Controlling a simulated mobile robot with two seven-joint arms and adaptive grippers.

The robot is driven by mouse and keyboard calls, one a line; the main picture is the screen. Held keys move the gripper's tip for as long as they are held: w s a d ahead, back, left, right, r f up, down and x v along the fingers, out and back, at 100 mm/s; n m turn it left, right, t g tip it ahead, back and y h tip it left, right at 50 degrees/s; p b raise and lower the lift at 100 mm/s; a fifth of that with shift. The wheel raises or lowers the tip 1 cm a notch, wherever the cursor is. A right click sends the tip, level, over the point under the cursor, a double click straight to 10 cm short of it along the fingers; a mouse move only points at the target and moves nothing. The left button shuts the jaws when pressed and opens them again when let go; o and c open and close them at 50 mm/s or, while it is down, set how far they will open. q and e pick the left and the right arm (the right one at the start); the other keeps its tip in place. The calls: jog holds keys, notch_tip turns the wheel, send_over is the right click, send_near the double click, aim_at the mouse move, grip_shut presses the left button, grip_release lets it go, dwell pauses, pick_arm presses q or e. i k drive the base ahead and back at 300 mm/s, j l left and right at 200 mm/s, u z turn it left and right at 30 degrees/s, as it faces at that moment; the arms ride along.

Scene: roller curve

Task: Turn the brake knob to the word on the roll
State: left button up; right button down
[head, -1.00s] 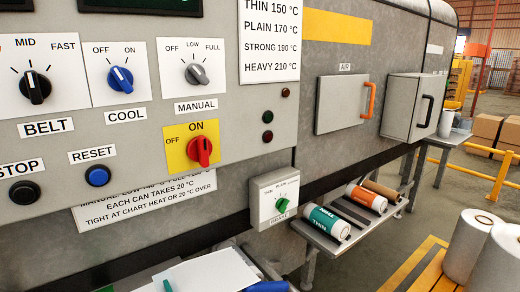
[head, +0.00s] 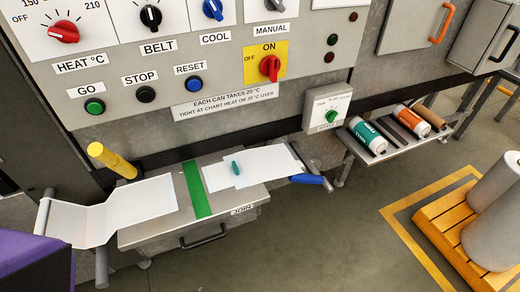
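The brake knob (head: 331,116) is a small green knob on a light grey box (head: 316,108) below the main panel, right of centre in the head view. Words are printed in an arc above it, too small to read surely now; THIN and PLAIN showed in the closer earlier view. Its pointer direction is too small to tell. A white paper web (head: 135,205) lies across the join table at the lower left. No word is readable on any roll. Neither of my grippers is in view.
The panel holds a red heat knob (head: 63,32) and a red ON/OFF knob (head: 270,68). A teal can (head: 368,136) and an orange can (head: 412,120) lie on a rack right of the brake box. Large grey rolls (head: 495,233) stand on an orange pallet (head: 445,225).

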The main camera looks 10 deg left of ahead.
aim_at(330, 116)
jog(key=i+l+z, duration=0.15)
jog(key=z, duration=0.2)
jog(key=i+z, duration=0.35)
jog(key=i+l+z, duration=0.1)
jog(key=z, duration=0.25)
jog(key=i+j, duration=0.05)
jog(key=i, duration=0.05)
